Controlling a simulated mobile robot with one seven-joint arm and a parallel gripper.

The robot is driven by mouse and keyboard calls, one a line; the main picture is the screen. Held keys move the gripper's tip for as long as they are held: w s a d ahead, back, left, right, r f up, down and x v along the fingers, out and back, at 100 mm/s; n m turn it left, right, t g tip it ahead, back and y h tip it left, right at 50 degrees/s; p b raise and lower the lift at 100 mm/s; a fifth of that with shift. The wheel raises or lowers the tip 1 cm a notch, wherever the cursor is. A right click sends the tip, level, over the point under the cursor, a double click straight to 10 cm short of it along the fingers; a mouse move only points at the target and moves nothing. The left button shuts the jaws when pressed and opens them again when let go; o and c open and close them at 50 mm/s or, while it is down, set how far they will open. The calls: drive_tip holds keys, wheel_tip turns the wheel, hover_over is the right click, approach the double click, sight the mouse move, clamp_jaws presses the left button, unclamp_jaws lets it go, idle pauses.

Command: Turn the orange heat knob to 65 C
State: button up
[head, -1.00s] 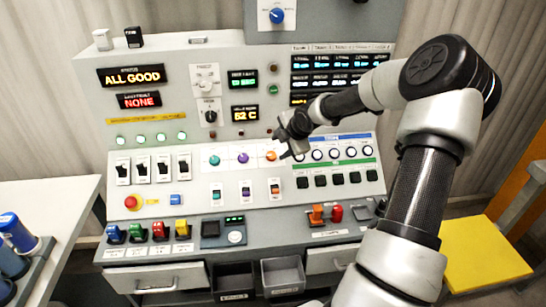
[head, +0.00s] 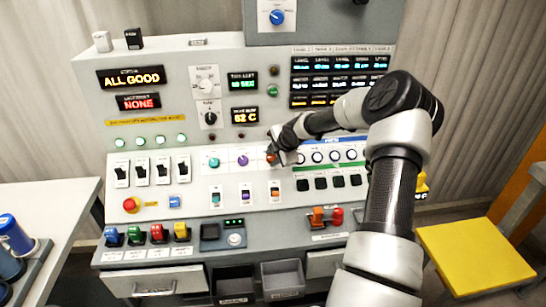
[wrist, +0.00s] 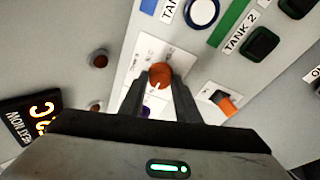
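The orange heat knob (head: 271,158) is on the sloped panel, right of the purple knob (head: 243,160), partly hidden by my gripper (head: 284,152) in the head view. In the wrist view the orange knob (wrist: 160,75) shows between the fingertips of my gripper (wrist: 161,82), over a white dial plate (wrist: 170,52). The fingers are apart, about a knob's width, one on each side. I see no clear contact, and cannot tell how far they reach over the knob. A display (head: 245,116) above seems to read 62 C.
Round white-faced buttons (head: 317,157) and black square buttons (head: 321,183) lie just right of the knob. An orange-marked rocker switch (head: 275,192) is below it. A teal knob (head: 214,162) is farther left. A yellow-topped stool (head: 475,262) stands at right.

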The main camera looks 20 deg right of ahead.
drive_tip(key=c, duration=0.5)
drive_tip(key=shift+c, duration=0.2)
